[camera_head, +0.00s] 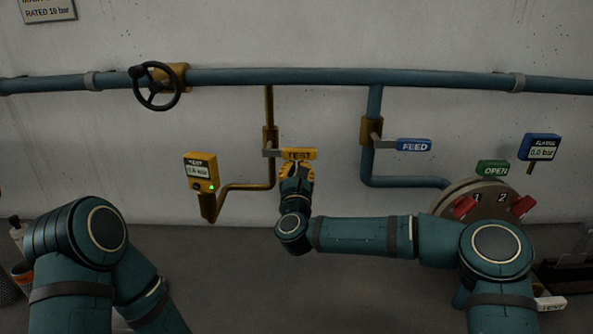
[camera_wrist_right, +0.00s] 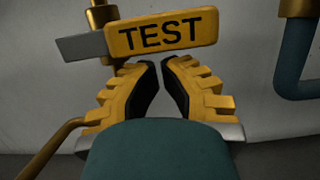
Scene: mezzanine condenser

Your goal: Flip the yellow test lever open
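The yellow test lever (camera_head: 300,154) sticks out level to the right from a brass valve (camera_head: 270,140) on a thin brass pipe. Its handle is marked TEST and has a grey metal arm. My right gripper (camera_head: 296,168) is just below the handle, fingers pointing up at it. In the right wrist view the TEST handle (camera_wrist_right: 162,34) lies across the top, beyond the fingertips. The yellow, black-padded fingers (camera_wrist_right: 161,64) stand a small gap apart with nothing between them. Whether they touch the handle I cannot tell. My left gripper is not in view; only my left arm shows.
A yellow TEST gauge (camera_head: 201,172) with a green light stands left of the valve. A blue FEED lever (camera_head: 414,145) is to the right. A black handwheel (camera_head: 157,87) sits on the teal pipe above. A flange (camera_head: 478,200) with red clamps is at right.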

